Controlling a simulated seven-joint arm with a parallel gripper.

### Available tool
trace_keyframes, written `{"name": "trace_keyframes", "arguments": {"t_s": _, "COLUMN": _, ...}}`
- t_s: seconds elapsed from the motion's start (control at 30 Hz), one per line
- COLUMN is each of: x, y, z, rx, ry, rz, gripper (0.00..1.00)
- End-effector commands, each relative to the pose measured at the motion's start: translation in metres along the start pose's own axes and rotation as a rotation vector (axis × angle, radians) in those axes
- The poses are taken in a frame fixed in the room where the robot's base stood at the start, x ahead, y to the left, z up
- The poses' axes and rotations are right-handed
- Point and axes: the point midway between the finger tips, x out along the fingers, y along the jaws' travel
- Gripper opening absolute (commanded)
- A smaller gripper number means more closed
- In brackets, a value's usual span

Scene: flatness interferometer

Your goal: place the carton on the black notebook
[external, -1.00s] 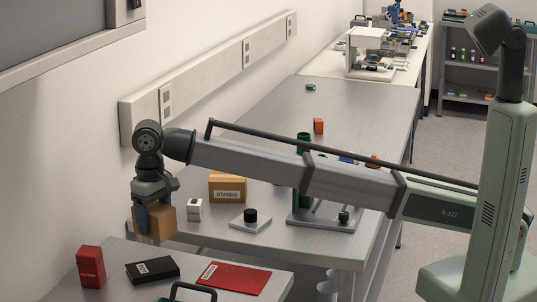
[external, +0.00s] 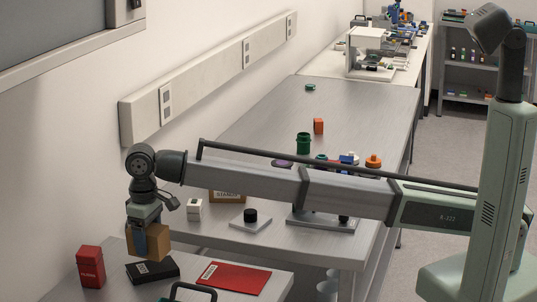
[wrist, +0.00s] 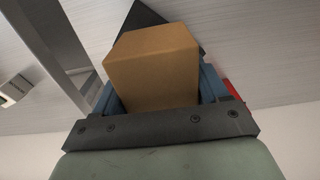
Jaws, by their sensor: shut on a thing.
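The carton (external: 154,243) is a plain brown box held in my gripper (external: 139,243), whose blue fingers are shut on it. In the wrist view the carton (wrist: 152,66) sits between the two blue fingers and hides part of what lies beyond. The black notebook (external: 153,272) lies flat on the near table with a white label on it. In the external view the carton is just above the notebook's back part and overlaps it; whether they touch I cannot tell. A dark corner of the notebook (wrist: 142,16) shows behind the carton in the wrist view.
On the near table, a red box (external: 90,268) stands left of the notebook and a red folder (external: 234,278) lies to its right. A small white box (external: 194,210) and a plate with a black knob (external: 250,220) are on the long table behind.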

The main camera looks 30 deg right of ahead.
Motion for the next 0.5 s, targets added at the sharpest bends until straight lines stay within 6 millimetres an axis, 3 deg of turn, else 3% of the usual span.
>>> {"name": "trace_keyframes", "arguments": {"t_s": 0.33, "x": 0.035, "y": 0.0, "z": 0.0, "rx": 0.001, "ry": 0.0, "rz": 0.0, "gripper": 0.42}}
{"name": "trace_keyframes", "arguments": {"t_s": 0.5, "x": 0.038, "y": 0.0, "z": 0.0, "rx": 0.001, "ry": 0.001, "rz": 0.0, "gripper": 0.42}}
